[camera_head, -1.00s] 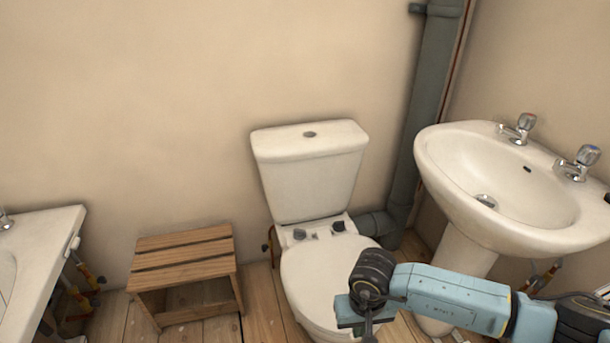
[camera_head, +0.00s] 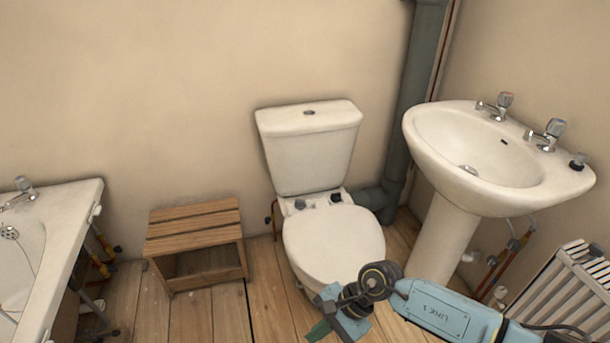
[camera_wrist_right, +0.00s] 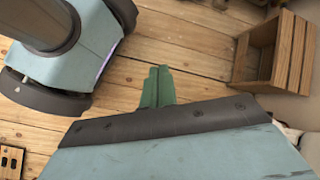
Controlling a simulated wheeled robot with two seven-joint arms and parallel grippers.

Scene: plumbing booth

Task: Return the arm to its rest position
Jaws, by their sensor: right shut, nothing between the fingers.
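My right arm comes in from the lower right in the head view, in front of the toilet (camera_head: 334,243). My right gripper (camera_head: 318,329) is at the bottom of that view, low and in front of the toilet bowl. In the right wrist view its green fingertips (camera_wrist_right: 158,86) are together, with nothing between them, above the bare floorboards. My left gripper is not in view.
A wooden step stool (camera_head: 196,243) stands left of the toilet. A bath (camera_head: 72,240) is at the far left. A pedestal basin (camera_head: 492,160) and a white radiator (camera_head: 568,292) are at the right. The wooden floor (camera_head: 215,316) in front is clear.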

